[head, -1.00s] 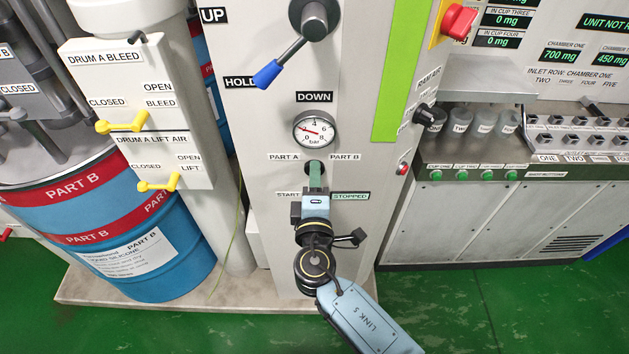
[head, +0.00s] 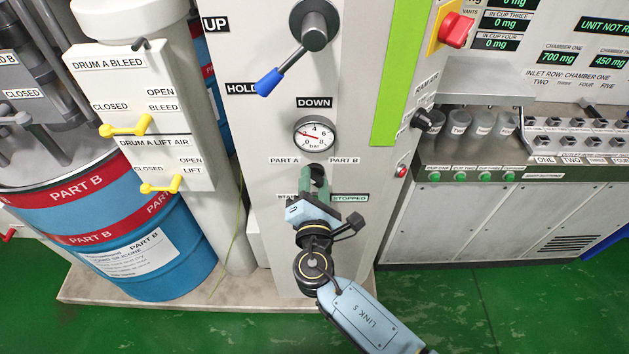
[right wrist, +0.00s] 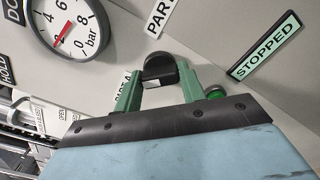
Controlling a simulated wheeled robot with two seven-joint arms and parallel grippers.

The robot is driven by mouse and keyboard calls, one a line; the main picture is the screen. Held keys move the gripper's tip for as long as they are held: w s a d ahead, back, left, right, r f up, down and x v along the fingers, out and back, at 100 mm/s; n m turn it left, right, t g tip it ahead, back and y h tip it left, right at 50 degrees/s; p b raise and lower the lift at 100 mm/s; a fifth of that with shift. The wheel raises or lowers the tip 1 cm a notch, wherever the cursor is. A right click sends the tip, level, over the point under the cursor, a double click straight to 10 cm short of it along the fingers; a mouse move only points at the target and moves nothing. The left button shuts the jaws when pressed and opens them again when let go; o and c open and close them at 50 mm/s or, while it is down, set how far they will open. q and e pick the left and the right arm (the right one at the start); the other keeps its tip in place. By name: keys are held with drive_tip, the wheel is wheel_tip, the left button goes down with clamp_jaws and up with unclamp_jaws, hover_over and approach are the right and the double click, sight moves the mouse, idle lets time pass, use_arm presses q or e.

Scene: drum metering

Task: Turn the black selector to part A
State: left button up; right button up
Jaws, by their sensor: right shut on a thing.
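The black selector (right wrist: 159,67) sits on the grey panel between the PART A label (head: 284,160) and the PART B label (head: 345,160). My right gripper (head: 317,173) is shut on it, with a green finger on each side, as the right wrist view shows. The gripper is rolled at an angle to the panel. In the head view the fingers largely hide the selector, so its exact pointing is hard to tell. My left gripper is not in view.
A pressure gauge (head: 315,134) is just above the selector. A green button (right wrist: 215,92) is close to one finger, near the STOPPED label (head: 350,198). The START label is partly covered by my gripper. A blue-tipped lever (head: 267,81) is higher up.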

drive_tip(key=shift+n, duration=0.3)
idle(0.4)
drive_tip(key=o, duration=1)
drive_tip(key=s+b, duration=0.2)
drive_tip(key=s, duration=1.1)
drive_tip(key=shift+s, duration=0.25)
drive_tip(key=shift+f, duration=0.1)
